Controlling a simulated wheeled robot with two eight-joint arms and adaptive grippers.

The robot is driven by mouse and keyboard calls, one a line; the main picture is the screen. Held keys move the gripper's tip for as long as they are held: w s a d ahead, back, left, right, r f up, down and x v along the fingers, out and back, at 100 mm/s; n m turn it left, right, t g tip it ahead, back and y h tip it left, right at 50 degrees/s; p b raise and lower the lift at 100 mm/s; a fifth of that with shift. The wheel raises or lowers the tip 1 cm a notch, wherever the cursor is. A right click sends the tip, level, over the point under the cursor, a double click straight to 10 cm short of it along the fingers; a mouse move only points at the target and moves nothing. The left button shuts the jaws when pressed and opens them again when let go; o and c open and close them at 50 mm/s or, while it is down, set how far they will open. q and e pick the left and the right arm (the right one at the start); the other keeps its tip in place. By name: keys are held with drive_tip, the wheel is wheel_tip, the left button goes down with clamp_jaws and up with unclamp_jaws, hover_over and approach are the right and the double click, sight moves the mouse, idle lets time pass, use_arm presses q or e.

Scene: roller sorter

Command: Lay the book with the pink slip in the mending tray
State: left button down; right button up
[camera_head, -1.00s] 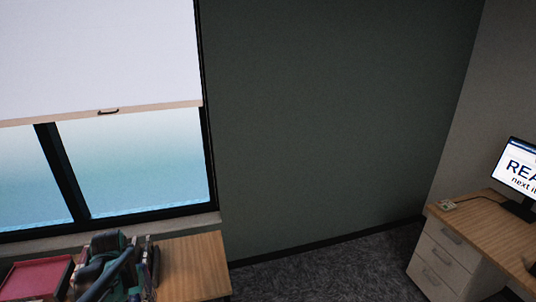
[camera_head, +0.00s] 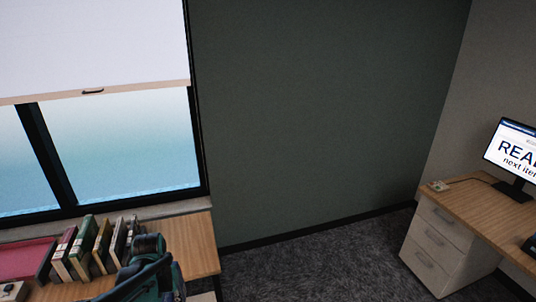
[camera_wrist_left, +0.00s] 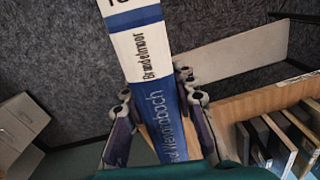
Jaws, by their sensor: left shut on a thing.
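My left gripper (camera_wrist_left: 155,92) is shut on a blue and white book (camera_wrist_left: 140,50) with lettering on its spine, held above the carpet beside the wooden shelf top. No pink slip shows on this book. In the head view my teal left arm (camera_head: 148,268) is at the bottom, right of the row of books; its fingers and the held book cannot be made out there. A pink-red tray (camera_head: 25,258) lies at the left edge, partly cut off; I cannot tell if it is the mending tray. My right gripper is out of view.
Several upright books (camera_head: 84,247) stand on the wooden surface (camera_head: 200,246) under the window. A desk (camera_head: 478,208) with a monitor (camera_head: 512,153) and white drawers (camera_head: 438,246) stands at the right. Carpeted floor (camera_head: 315,256) between them is clear.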

use_arm(q)
drive_tip(key=d+f+m+b, duration=0.1)
drive_tip(key=d+f+b, duration=0.7)
drive_tip(key=f, duration=0.6)
drive_tip(key=shift+w+d+f+m, duration=0.3)
drive_tip(key=shift+d+f+m, duration=0.1)
drive_tip(key=shift+d, duration=0.8)
